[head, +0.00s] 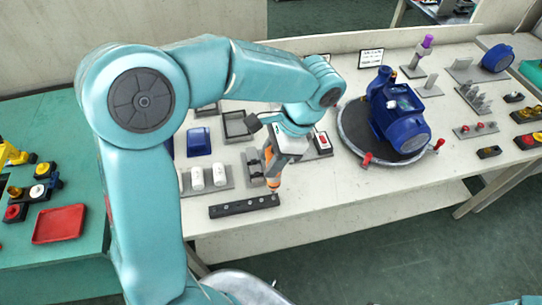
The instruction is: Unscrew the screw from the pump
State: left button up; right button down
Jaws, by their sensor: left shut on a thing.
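The blue pump (398,112) sits on a round dark turntable plate (356,138) with red-tipped clamps, right of the middle of the bench. My left gripper (273,168) is shut on an orange and black tool, seemingly a screwdriver (270,156), which points down. The tool's tip is close to the right end of a dark bar (243,206) with several light round spots near the bench's front edge. I cannot tell whether the tip touches the bar. No single screw can be made out on the pump. My right gripper does not show.
White cylinders in a grey holder (222,182) stand just left of the tool. A blue tray (199,142) and a dark frame (236,126) lie behind. A red tray (60,223) is on the green table. The bench front right of the bar is clear.

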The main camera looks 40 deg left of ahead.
pick_arm(q)
jog(key=shift+s+d, duration=0.15)
jog(key=shift+d, duration=0.05)
jog(key=shift+s+d, duration=0.5)
jog(key=shift+d, duration=0.1)
jog(key=shift+r, duration=0.15)
dwell(0.4)
jog(key=shift+r+p, duration=1.4)
jog(key=shift+p, duration=0.05)
jog(key=shift+r, duration=0.1)
notch_tip(320, 180, up, 4)
jog(key=p, duration=0.3)
jog(key=shift+p, duration=0.4)
